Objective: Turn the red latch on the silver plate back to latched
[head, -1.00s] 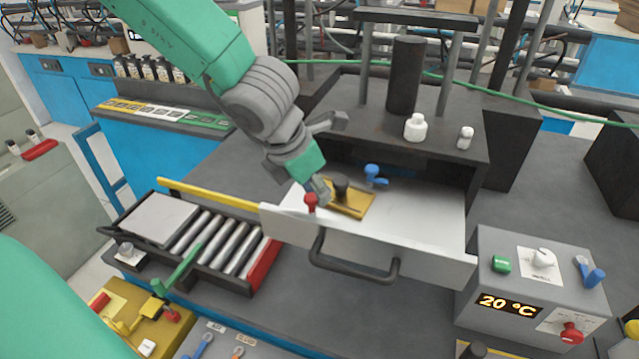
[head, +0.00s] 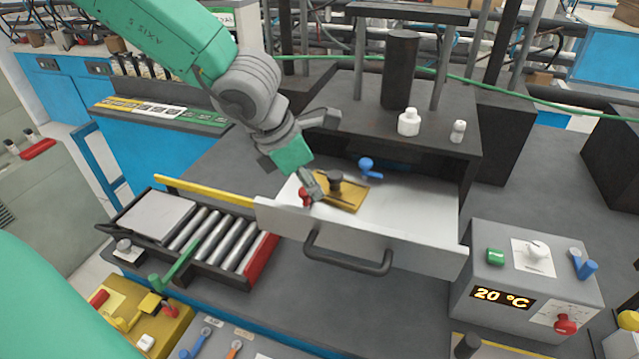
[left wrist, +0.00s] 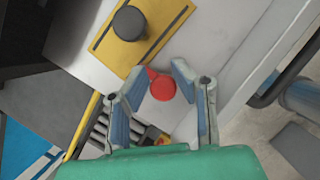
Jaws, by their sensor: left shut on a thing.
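The red latch (head: 304,198) sits on the pale silver floor (head: 420,205) of the pulled-out drawer, near its front left corner. In the left wrist view, the red latch (left wrist: 162,88) shows a round knob with a short red arm towards the upper left. My left gripper (head: 308,190) reaches down at the latch and is shut on it. In the wrist view, the fingers (left wrist: 165,85) stand on either side of the knob. The fingers partly hide the latch in the head view. My right gripper is not in view.
A yellow plate (head: 350,196) with a dark knob (head: 334,183) lies right beside the gripper. A blue latch (head: 368,168) stands behind it. The drawer handle (head: 345,262) is in front. A roller tray (head: 205,235) stands left, a control box (head: 500,275) right.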

